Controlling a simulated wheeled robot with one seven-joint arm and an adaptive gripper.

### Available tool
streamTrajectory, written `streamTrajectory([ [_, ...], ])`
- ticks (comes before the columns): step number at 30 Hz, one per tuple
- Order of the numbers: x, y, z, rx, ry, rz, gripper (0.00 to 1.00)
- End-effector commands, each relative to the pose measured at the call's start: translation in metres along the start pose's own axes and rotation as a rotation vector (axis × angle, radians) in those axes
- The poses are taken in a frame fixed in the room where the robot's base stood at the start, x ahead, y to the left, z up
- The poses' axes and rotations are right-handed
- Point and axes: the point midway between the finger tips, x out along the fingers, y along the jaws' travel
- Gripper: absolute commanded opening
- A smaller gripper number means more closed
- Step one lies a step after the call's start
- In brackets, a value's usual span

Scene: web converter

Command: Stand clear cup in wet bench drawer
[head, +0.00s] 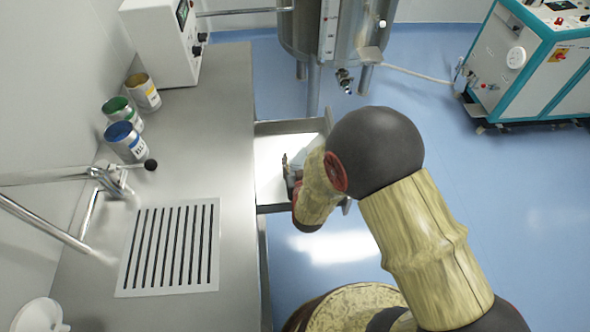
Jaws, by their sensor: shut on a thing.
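The wet bench (222,120) runs along the left, and its drawer (267,150) is pulled out to the right with a bright, pale inside. My gripper (287,165) is over the drawer, pointing down into it, and my wrist covers much of it. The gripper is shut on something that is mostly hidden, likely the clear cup. A small pale, see-through patch shows beside the fingers, but I cannot make out the cup's outline, whether it is upright or whether it touches the drawer floor.
A slotted drain (170,247) and a tap (113,180) are nearer. A steel tank (335,35) stands beyond the drawer. Blue floor (470,185) is clear at right.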

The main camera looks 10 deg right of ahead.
Motion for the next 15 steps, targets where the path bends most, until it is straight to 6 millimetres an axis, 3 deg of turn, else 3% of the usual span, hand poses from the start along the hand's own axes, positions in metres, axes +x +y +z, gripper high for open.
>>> streamTrajectory([
  [5,0.010,-0.009,0.010,0.000,0.000,-0.001,0.13],
  [9,0.018,-0.008,0.033,-0.001,0.000,0.001,0.13],
  [15,0.020,-0.008,0.034,0.001,0.002,0.000,0.13],
])
